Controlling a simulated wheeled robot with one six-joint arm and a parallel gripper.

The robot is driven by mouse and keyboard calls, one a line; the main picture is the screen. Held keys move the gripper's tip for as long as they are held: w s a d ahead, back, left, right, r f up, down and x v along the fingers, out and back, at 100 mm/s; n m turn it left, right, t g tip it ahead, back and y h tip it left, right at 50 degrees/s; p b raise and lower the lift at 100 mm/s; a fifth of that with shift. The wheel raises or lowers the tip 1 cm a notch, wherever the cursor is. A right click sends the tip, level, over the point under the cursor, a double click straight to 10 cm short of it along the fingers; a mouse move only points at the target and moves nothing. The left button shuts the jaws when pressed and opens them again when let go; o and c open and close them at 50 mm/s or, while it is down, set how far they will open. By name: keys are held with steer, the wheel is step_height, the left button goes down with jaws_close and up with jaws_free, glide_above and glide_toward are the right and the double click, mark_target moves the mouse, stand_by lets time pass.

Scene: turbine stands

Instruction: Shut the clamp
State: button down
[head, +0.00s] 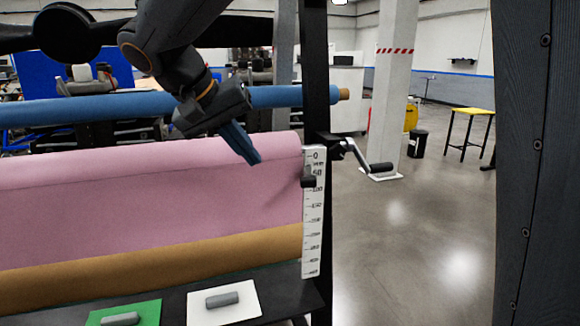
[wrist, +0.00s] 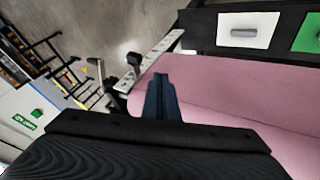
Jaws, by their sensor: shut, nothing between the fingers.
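My gripper (head: 252,160) is shut and empty, with its blue fingers together, pointing down in front of the pink sheet (head: 150,190). In the wrist view the closed fingers (wrist: 160,95) stand over the pink sheet. No part is plainly marked as the clamp. A crank with a dark grip (head: 380,167) sticks out right of the black post, to the right of my gripper. A dark pointer or knob (head: 308,181) sits on a white scale (head: 313,230) at the sheet's right edge. The knob also shows in the wrist view (wrist: 134,60), left of my fingers. My gripper touches neither.
A blue roll (head: 275,96) runs across behind my arm. A white card (head: 245,308) and a green card (head: 148,314) lie on the dark ledge below, each with a grey piece. A dark post (head: 535,160) stands at the right.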

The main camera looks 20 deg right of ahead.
mark_target(306, 178)
steer(key=shift+r, duration=0.25)
steer(key=w+d+f+p, duration=0.2)
steer(key=d+f+p, duration=0.2)
steer(key=d+f, duration=0.4)
steer(key=shift+w+d, duration=0.15)
steer(key=shift+d, duration=0.45)
